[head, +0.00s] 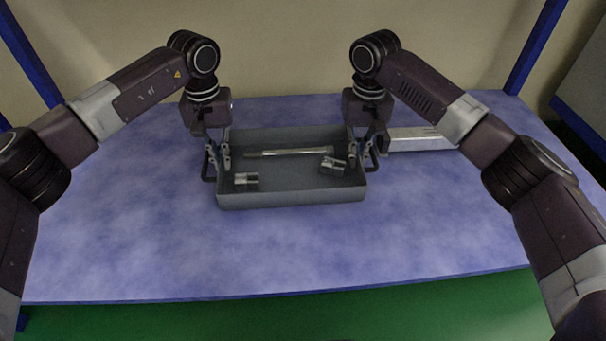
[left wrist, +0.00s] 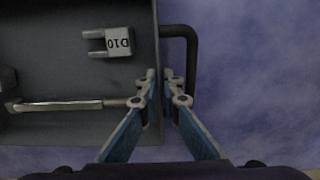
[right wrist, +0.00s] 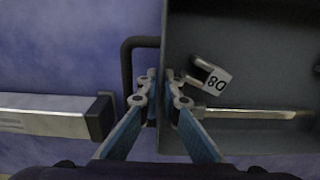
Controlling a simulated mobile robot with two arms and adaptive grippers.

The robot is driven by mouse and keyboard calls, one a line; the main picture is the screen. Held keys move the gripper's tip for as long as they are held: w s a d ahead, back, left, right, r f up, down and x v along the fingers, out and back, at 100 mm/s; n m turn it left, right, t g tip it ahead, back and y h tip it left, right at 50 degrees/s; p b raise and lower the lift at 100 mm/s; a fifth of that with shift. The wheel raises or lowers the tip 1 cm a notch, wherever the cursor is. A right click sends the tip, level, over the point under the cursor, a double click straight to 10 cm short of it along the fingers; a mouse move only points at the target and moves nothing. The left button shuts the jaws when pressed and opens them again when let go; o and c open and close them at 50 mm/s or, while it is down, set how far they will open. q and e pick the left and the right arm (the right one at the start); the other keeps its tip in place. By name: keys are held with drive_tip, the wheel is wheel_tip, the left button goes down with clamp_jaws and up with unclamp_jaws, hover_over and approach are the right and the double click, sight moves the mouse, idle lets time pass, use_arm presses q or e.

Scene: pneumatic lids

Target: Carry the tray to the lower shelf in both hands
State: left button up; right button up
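The grey tray (head: 290,198) is at the middle of the blue surface; I cannot tell whether it touches it. It holds a silver rod (head: 290,153) and two small metal fork-shaped pieces, one marked D10 (left wrist: 118,42) and another marked piece (right wrist: 214,80). A dark handle stands out at each end. My left gripper (head: 217,155) is shut on the tray's left end wall, one finger inside and one between wall and handle (left wrist: 192,65). My right gripper (head: 368,152) is shut the same way on the right end wall, beside the other handle (right wrist: 125,65).
A silver bar-shaped part with dark ends (head: 420,139) lies on the blue surface (head: 290,255), just right of the tray. Blue posts (head: 535,45) rise at the back corners, before a beige wall. The surface in front of the tray is clear. Green floor (head: 300,315) shows below its front edge.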

use_arm(q)
drive_tip(key=o, duration=0.4)
drive_tip(key=shift+r, duration=0.1)
drive_tip(key=shift+c, duration=0.2)
use_arm(e)
drive_tip(key=o, duration=0.4)
drive_tip(key=shift+r, duration=0.1)
drive_tip(key=shift+c, duration=0.2)
use_arm(q)
wheel_tip(320, 180, up, 8)
drive_tip(key=shift+f, duration=0.15)
use_arm(e)
drive_tip(key=shift+r, duration=0.1)
wheel_tip(320, 180, up, 12)
